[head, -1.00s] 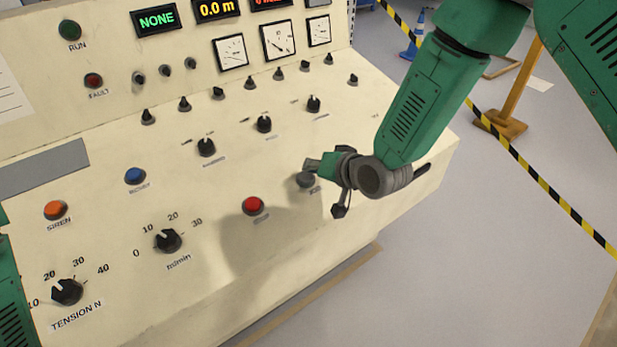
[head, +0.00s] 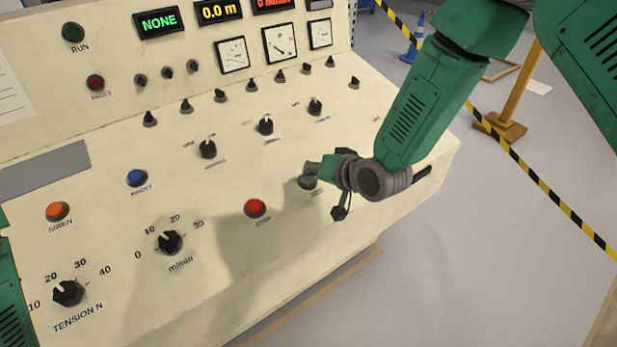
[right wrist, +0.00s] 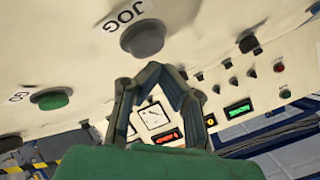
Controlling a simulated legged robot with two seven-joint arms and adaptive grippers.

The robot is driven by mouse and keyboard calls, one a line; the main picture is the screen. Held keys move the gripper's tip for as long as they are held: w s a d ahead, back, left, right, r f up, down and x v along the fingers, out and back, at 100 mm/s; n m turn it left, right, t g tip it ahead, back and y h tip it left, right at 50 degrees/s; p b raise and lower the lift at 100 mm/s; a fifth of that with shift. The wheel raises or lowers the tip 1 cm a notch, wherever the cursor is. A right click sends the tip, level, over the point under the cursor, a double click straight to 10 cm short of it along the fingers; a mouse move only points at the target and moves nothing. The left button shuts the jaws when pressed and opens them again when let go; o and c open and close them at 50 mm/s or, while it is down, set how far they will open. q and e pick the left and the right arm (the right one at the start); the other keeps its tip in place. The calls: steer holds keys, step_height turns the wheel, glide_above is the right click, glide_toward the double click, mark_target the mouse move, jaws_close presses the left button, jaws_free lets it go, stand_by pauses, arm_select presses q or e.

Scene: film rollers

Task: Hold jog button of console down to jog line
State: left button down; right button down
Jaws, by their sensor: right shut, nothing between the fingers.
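The cream console (head: 330,245) fills the left and middle of the head view. Its grey jog button (head: 307,182) is partly covered by my right gripper (head: 311,168). In the right wrist view the round grey jog button (right wrist: 143,38) sits beside the JOG label. My right gripper (right wrist: 155,72) is shut and empty, its fingertips close to the button's edge. I cannot tell whether they touch it, and the button does not look clearly pressed. Green parts of my left arm show at the left edge; the left gripper is out of view.
A red button (head: 255,208) is left of the jog button. A blue button (head: 137,178), an orange siren button (head: 57,211) and several knobs are also on the panel. The displays read NONE and 0.0 m. A striped barrier tape (head: 540,180) crosses the floor at right.

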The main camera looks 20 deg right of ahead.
steer(key=shift+a, duration=0.15)
steer(key=shift+f, duration=0.3)
stand_by(0.3)
steer(key=shift+w+f+b, duration=0.1)
steer(key=shift+f+b, duration=0.4)
steer(key=shift+b, duration=0.05)
steer(key=shift+r, duration=0.15)
stand_by(1.7)
steer(key=shift+s+r+p, duration=0.2)
steer(key=shift+r+p, duration=0.6)
